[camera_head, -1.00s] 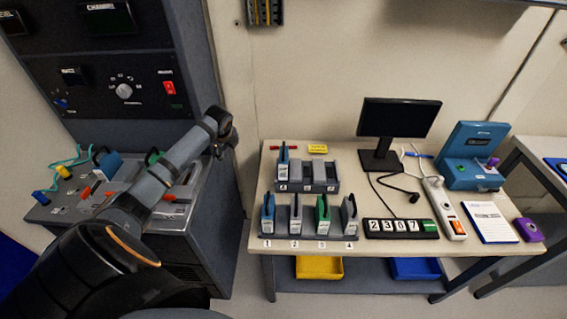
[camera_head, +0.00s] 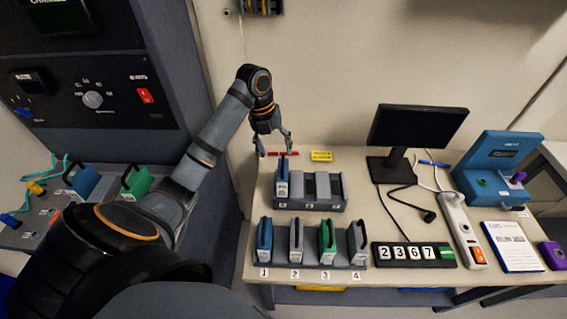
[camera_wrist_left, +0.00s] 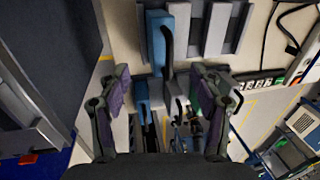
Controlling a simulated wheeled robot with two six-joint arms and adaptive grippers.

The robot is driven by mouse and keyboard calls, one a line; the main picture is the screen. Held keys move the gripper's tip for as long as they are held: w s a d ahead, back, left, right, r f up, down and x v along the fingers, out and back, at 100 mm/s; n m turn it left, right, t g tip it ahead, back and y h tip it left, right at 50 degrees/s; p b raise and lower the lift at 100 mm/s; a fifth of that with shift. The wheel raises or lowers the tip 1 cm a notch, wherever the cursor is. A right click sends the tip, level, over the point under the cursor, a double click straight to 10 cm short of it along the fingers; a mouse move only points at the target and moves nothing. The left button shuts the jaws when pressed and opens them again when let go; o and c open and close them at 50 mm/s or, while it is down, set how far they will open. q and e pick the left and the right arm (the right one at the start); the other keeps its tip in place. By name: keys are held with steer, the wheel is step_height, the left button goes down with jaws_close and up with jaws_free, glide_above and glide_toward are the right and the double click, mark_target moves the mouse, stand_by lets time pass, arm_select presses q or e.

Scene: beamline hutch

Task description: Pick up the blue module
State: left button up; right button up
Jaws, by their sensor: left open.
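A blue module (camera_head: 282,178) stands upright in the left slot of the back rack (camera_head: 325,206). Another blue module (camera_head: 264,238) stands in the front rack above label 1. A third blue module (camera_head: 84,180) with a dark handle is on the cabinet at the left. My left gripper (camera_head: 276,152) is open and empty, above and just behind the back-rack module. In the left wrist view, the back-rack blue module (camera_wrist_left: 155,45) lies beyond the open fingers, roughly between their tips. The front-rack blue module (camera_wrist_left: 142,95) also shows there.
Grey modules and a green module (camera_head: 327,238) stand beside the front blue one. A monitor (camera_head: 412,128), a number display (camera_head: 413,254) and a power strip (camera_head: 463,232) are to the right. A yellow label (camera_head: 321,156) lies behind the back rack.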

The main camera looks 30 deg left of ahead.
mark_target(279, 169)
arm_select(q)
steer(key=f+b, duration=0.1)
steer(key=f, duration=0.1)
steer(key=d+f+b, duration=0.1)
steer(key=f, duration=0.1)
steer(key=shift+d+f+b, duration=0.2)
steer(key=shift+f+b, duration=0.05)
steer(key=shift+b, duration=0.1)
steer(key=shift+w+d+f+p, duration=0.15)
steer(key=shift+f+p, duration=0.4)
steer(key=shift+f, duration=0.35)
step_height(279, 169, down, 3)
steer(key=shift+w+d+r, duration=0.1)
steer(key=shift+d+r, duration=0.05)
steer(key=shift+r, duration=0.05)
steer(key=shift+w+f, duration=0.1)
steer(key=shift+f, duration=0.35)
steer(key=c, duration=1.3)
steer(key=shift+r, duration=0.1)
jaws_close()
arm_select(e)
steer(key=s, duration=0.1)
steer(key=s+d+f, duration=0.1)
steer(key=s, duration=0.1)
steer(key=shift+d+f, duration=0.15)
